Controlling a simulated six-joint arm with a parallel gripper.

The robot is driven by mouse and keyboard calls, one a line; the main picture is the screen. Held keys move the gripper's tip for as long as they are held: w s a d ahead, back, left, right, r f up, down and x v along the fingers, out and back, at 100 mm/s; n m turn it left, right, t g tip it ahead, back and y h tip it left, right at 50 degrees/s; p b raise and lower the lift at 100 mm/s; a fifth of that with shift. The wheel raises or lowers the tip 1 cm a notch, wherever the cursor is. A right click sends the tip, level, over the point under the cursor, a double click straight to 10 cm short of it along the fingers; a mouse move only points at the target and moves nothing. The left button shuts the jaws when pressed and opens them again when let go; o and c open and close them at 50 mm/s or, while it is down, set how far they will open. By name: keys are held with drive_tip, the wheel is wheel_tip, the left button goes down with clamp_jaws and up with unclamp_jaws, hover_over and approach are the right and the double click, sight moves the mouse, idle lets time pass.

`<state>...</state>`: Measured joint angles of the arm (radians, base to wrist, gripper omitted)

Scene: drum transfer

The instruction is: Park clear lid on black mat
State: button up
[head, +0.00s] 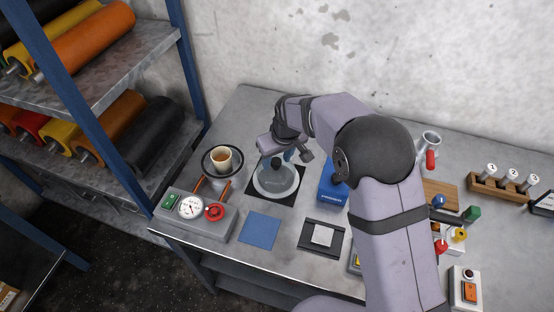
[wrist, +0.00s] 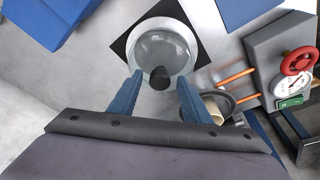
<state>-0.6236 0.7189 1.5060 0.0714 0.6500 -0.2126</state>
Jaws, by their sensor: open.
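The clear lid (head: 276,182) is a domed disc with a pale rim and a dark knob. It lies flat on the black mat (head: 289,201), whose corners show around it. In the wrist view the lid (wrist: 165,48) is just beyond my fingers, and the black mat (wrist: 122,45) shows beside it. My gripper (wrist: 160,84) is open, with one blue finger on each side of the dark knob (wrist: 159,78) in the picture. Whether the fingers touch the knob cannot be told. In the head view my wrist partly hides the fingers above the lid.
A blue box (head: 332,190) stands close right. A blue mat (head: 259,229) lies bare at the front.

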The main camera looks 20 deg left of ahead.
drive_tip(key=b+v, duration=0.2)
drive_tip(key=v, duration=0.9)
drive_tip(key=shift+r+b, duration=0.25)
drive_tip(key=shift+b, duration=0.1)
drive_tip(key=shift+d, duration=0.1)
drive_tip(key=s+d+f+m+h, duration=0.1)
drive_tip(key=s+d+f+m, duration=0.1)
drive_tip(key=d, duration=0.7)
drive_tip(key=s+d+f+m, duration=0.2)
drive_tip(key=s+d, duration=0.1)
drive_tip(key=d, duration=0.5)
drive_tip(key=s+d+f+m+g, duration=0.1)
drive_tip(key=s+d+f+m, duration=0.1)
drive_tip(key=s+d, duration=0.5)
drive_tip(key=s+d+f+m+g+h, duration=0.1)
drive_tip(key=s+d+f+m, duration=0.2)
drive_tip(key=s+d, duration=0.3)
drive_tip(key=shift+s+d+f, duration=0.4)
drive_tip(key=shift+s+f, duration=0.05)
drive_tip(key=shift+s, duration=0.55)
